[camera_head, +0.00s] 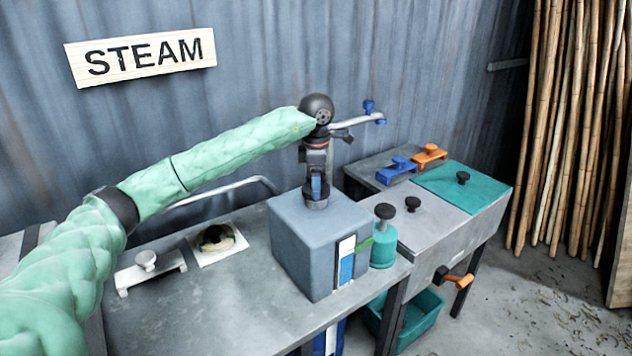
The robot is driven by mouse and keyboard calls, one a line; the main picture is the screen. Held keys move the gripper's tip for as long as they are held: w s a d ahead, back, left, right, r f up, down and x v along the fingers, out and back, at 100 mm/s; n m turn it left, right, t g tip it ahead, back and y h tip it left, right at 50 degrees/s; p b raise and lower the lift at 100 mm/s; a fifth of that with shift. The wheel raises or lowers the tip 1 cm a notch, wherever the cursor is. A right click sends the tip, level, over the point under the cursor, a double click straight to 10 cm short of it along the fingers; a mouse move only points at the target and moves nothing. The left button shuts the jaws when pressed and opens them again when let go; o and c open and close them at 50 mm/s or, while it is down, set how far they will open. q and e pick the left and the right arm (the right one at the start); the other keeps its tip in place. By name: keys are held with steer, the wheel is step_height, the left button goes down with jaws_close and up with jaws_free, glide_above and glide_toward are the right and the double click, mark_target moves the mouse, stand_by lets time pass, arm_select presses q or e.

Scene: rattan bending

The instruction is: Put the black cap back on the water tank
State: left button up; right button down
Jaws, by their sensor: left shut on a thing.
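The water tank (295,245) is a grey box on the bench, with a white and blue level strip on its front right edge. My left gripper (316,190) points straight down over the top of the tank. It is shut on the black cap (317,204), which shows as a dark round piece at the tank's top, mostly hidden by the fingers. The cap is at or very near the tank's opening; I cannot tell whether it is fully seated. A bit of blue shows between the fingers. My right gripper is not in view.
A teal bottle with a black knob (384,240) stands close right of the tank. A white handled piece (148,268) and a pale plate (217,243) lie left. Right are a steel box lid (425,225), a teal lid (470,190) and blue and orange clamps.

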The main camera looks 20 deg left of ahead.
arm_select(q)
steer(key=shift+f+b, duration=0.2)
steer(key=shift+b, duration=0.65)
stand_by(1.1)
steer(key=o, duration=1.1)
steer(key=shift+o, duration=0.8)
steer(key=shift+r, duration=0.2)
steer(key=shift+r+p, duration=0.5)
steer(key=shift+r, duration=2.85)
steer(key=shift+c, duration=0.2)
jaws_close()
